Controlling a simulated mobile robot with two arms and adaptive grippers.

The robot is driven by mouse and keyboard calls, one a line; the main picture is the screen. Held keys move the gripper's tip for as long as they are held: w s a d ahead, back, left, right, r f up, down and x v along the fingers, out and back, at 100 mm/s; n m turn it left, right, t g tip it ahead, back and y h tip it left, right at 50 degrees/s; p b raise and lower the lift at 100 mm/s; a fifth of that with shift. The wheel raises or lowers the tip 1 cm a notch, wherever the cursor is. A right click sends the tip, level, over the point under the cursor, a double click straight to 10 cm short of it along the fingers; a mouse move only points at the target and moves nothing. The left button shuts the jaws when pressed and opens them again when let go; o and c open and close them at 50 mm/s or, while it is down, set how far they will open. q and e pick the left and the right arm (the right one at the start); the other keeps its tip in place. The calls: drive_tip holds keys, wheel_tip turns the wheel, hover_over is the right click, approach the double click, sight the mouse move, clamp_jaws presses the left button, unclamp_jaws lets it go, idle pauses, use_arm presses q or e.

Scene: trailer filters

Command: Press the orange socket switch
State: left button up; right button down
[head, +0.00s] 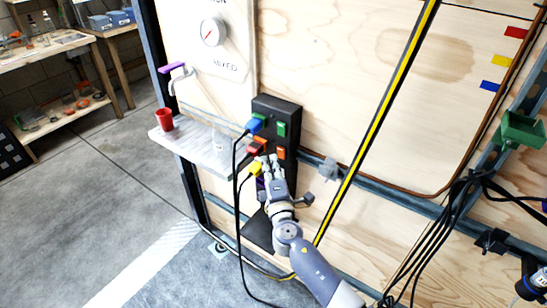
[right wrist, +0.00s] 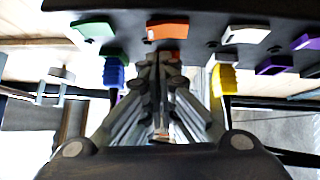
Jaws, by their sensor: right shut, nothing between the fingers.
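A black socket strip (head: 288,110) stands upright on the wooden wall. Its orange switch (head: 281,153) sits below a green switch (head: 281,129), just right of my right gripper (head: 268,162). In the right wrist view the orange switch (right wrist: 168,30) is at the top middle, just beyond the fingertips of my right gripper (right wrist: 159,58). The fingers are together and empty. I cannot tell whether they touch the strip. The wrist view also shows the green switch (right wrist: 92,29) to the left and a white switch (right wrist: 246,35) to the right. My left gripper is not in view.
A grey shelf (head: 190,145) with a red cup (head: 165,119) is to the left.

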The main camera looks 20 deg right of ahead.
sight(281, 153)
drive_tip(key=shift+w+d+r, duration=0.15)
drive_tip(key=shift+w+d, duration=0.4)
drive_tip(key=shift+d, duration=0.2)
drive_tip(key=shift+w+d+r, duration=0.2)
drive_tip(key=shift+d, duration=0.05)
